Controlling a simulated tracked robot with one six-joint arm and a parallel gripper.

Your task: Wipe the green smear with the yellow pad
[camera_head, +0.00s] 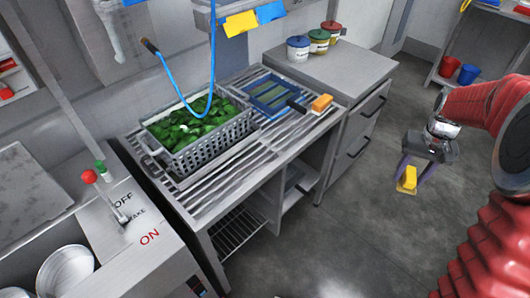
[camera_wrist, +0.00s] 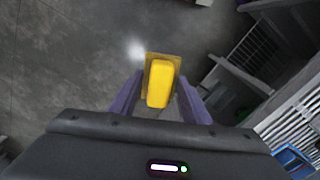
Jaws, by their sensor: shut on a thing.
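My gripper (camera_head: 408,172) is at the right of the head view, above the grey floor and apart from the slatted table. Its purple fingers are shut on a yellow pad (camera_head: 408,180). In the wrist view the yellow pad (camera_wrist: 159,84) sits between the fingertips (camera_wrist: 158,98), with a duller yellow-brown layer at its edge. I cannot make out a green smear in either view. A grey crate (camera_head: 208,147) of dark green leaves stands on the slatted table (camera_head: 225,178).
Several lidded tubs (camera_head: 298,48) stand on the steel cabinet (camera_head: 335,70) behind. A control panel with a red-knobbed lever (camera_head: 90,177) is at the left. The floor (camera_head: 350,240) between table and arm is clear.

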